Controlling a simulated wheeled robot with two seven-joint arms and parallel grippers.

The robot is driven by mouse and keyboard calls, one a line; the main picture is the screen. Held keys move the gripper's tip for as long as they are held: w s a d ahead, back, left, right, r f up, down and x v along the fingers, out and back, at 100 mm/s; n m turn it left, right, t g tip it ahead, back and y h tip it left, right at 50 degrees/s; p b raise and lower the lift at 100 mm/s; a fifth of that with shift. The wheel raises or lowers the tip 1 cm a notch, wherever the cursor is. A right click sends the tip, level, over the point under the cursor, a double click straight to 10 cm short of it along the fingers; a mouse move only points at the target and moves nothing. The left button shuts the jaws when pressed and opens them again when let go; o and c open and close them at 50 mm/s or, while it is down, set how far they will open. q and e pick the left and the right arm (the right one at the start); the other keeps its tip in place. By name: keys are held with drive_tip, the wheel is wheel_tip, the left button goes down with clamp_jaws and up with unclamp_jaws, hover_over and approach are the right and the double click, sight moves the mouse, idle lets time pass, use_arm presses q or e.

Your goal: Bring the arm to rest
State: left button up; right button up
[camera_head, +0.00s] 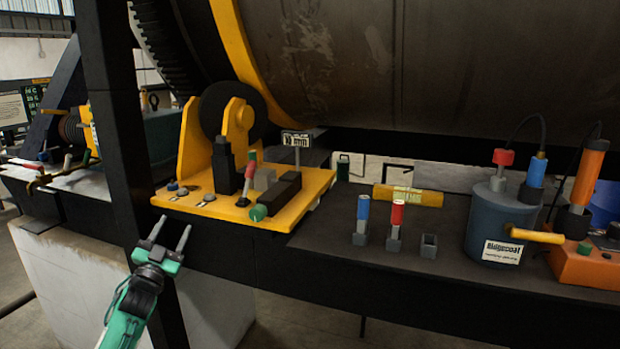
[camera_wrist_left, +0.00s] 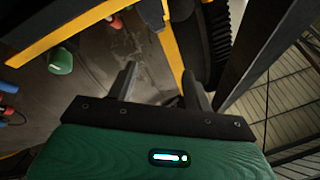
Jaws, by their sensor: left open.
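My left gripper (camera_head: 170,237) is in the lower left of the head view, on a green and black arm. Its two grey fingers stand apart with nothing between them, in front of the shelf's front edge and beside a dark upright post (camera_head: 117,130). In the left wrist view the same gripper (camera_wrist_left: 162,85) shows its spread, empty fingers. My right gripper is in neither view.
A yellow base plate (camera_head: 290,218) with small parts lies behind and right of the gripper. A dark shelf (camera_head: 360,262) carries a blue holder (camera_head: 365,207), a red holder (camera_head: 397,213), a yellow level (camera_head: 408,195) and a grey pot (camera_head: 495,222). Below the shelf is open floor.

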use_arm(q)
drive_tip(key=w+a+f+n+g+y, duration=0.3)
drive_tip(key=a+f+n+g+y, duration=0.15)
drive_tip(key=f+y, duration=0.3)
drive_tip(key=s+d+f+n+g, duration=0.15)
drive_tip(key=s+f, duration=0.25)
drive_tip(key=f, duration=1)
drive_tip(key=s+f+g, duration=0.3)
drive_tip(key=f, duration=1.1)
drive_tip(key=s+d+f+g+h, duration=0.1)
drive_tip(key=s+d+f+g, duration=0.15)
drive_tip(key=s+f, duration=0.9)
drive_tip(key=s+d+f+g, duration=0.1)
drive_tip(key=s+f+g, duration=0.2)
drive_tip(key=s+f, duration=0.8)
drive_tip(key=s+d+f+g, duration=0.2)
drive_tip(key=s+f, duration=0.5)
drive_tip(key=s, duration=0.8)
drive_tip(key=s+d+f+g, duration=0.3)
drive_tip(key=s+f, duration=0.5)
drive_tip(key=s, duration=0.7)
drive_tip(key=s+d+f+g, duration=0.3)
drive_tip(key=s+f, duration=0.5)
drive_tip(key=s, duration=0.7)
drive_tip(key=shift+s+f+h, duration=0.25)
drive_tip(key=shift+s+h, duration=0.05)
drive_tip(key=shift+h, duration=0.05)
drive_tip(key=shift+c, duration=0.2)
